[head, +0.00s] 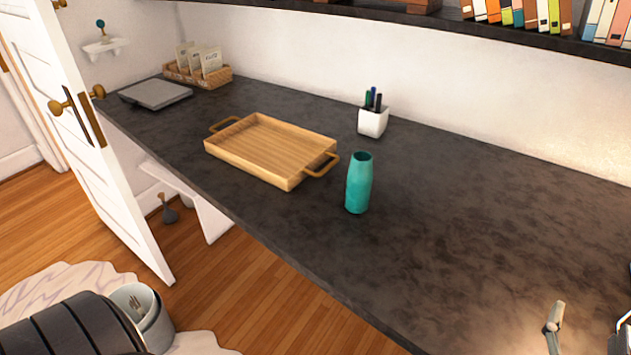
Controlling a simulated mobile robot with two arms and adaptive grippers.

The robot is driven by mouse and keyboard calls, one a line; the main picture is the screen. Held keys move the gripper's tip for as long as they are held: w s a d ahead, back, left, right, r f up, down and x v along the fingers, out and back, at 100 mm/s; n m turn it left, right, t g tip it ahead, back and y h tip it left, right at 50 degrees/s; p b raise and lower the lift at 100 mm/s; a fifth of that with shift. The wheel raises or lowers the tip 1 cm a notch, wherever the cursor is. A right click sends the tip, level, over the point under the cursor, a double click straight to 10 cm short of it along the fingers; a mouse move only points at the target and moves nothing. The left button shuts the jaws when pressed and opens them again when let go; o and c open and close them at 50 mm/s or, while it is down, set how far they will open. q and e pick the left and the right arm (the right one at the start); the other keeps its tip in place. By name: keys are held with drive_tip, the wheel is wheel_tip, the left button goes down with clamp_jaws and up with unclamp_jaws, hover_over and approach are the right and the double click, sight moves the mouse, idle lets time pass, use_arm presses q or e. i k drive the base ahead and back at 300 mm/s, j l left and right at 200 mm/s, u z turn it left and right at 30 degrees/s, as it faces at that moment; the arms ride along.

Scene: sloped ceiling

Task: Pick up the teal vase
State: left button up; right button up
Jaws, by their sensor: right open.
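The teal vase (359,184) stands upright on the dark countertop (450,235), near its front edge and just right of the wooden tray. Its open top faces up and looks empty. My right gripper (590,322) shows at the bottom right corner, partly cut off by the frame. Its fingers are apart with nothing between them. It is well to the right of the vase and nearer to me, not touching it. My left gripper is not in view.
A wooden tray (268,148) with handles lies left of the vase. A white pen cup (373,121) stands behind it. A closed grey laptop-like slab (155,94) and a basket (218,78) are at the far left. A shelf (500,30) overhangs the back. Countertop right of the vase is clear.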

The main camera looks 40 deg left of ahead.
sight(360, 176)
drive_tip(key=u, duration=0.8)
